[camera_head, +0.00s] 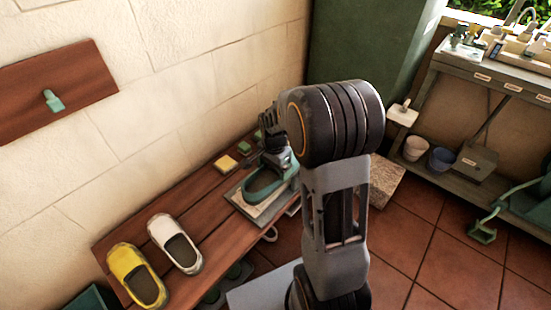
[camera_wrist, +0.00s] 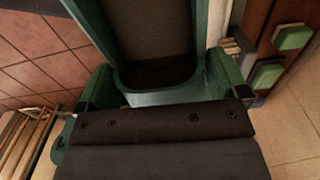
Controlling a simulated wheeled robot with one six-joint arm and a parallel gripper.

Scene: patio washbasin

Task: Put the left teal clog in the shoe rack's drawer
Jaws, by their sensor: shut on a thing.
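A teal clog (camera_head: 262,192) with a dark inside is on or just over a pale tray (camera_head: 243,212) at the far end of the wooden bench (camera_head: 215,220). My gripper (camera_head: 276,150) is shut on it, pointing down. In the wrist view the clog (camera_wrist: 210,98) fills the upper middle, with its dark insole toward the top. I cannot tell whether the clog touches the tray. A light grey panel (camera_head: 262,292) shows low beside the bench, partly behind my arm; I cannot tell whether it is the drawer.
A white shoe (camera_head: 176,243) and a yellow shoe (camera_head: 138,276) lie on the bench's near end. A yellow block (camera_head: 225,163) and small green blocks (camera_head: 244,147) lie by the wall. Dark green footwear (camera_head: 237,270) shows underneath. A workbench (camera_head: 480,85) stands right; tiled floor lies between.

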